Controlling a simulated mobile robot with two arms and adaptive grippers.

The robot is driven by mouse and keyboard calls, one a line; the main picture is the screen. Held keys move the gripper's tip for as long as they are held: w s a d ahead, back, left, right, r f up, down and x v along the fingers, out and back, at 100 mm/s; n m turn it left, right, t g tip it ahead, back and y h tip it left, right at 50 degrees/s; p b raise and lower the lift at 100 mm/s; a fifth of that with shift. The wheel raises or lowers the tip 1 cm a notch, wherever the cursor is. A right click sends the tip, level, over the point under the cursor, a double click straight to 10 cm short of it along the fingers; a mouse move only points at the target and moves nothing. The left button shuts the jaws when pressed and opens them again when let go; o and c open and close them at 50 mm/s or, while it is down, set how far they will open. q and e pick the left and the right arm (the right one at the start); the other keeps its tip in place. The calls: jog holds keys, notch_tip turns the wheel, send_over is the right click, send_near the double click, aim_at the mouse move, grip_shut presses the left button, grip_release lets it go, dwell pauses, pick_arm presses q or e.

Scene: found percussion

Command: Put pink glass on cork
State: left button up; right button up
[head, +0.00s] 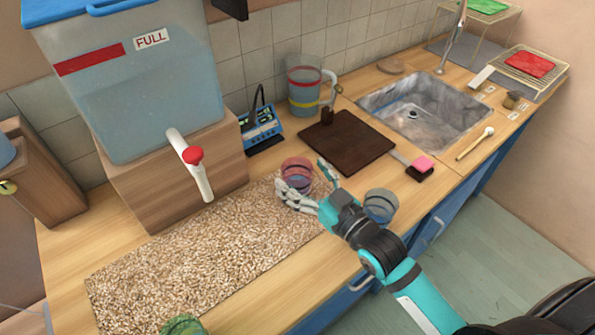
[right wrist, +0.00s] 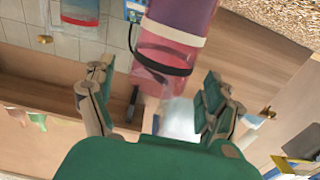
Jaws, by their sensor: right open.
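The pink glass (head: 297,170) stands upright at the back right corner of the speckled, cork-like mat (head: 200,255). Whether its base is fully on the mat is hard to tell, as my fingers partly hide it. My right gripper (head: 307,181) is open, with its fingers on either side of the glass. In the right wrist view the pink glass (right wrist: 165,60) shows between and beyond the spread fingers (right wrist: 155,95), with gaps beside it. My left gripper is not in view.
A grey-blue glass (head: 381,204) stands right beside my right wrist. A green glass (head: 183,325) is at the mat's front edge. A dark board (head: 346,142), a pitcher (head: 304,85) and a sink (head: 425,105) lie behind. A large water tank (head: 140,90) stands at left.

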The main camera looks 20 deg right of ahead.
jog(key=v, duration=0.4)
jog(key=shift+s, duration=0.1)
jog(key=shift+s+d+b, duration=0.2)
jog(key=shift+s+b, duration=0.1)
jog(key=shift+s, duration=0.05)
jog(key=shift+r, duration=0.15)
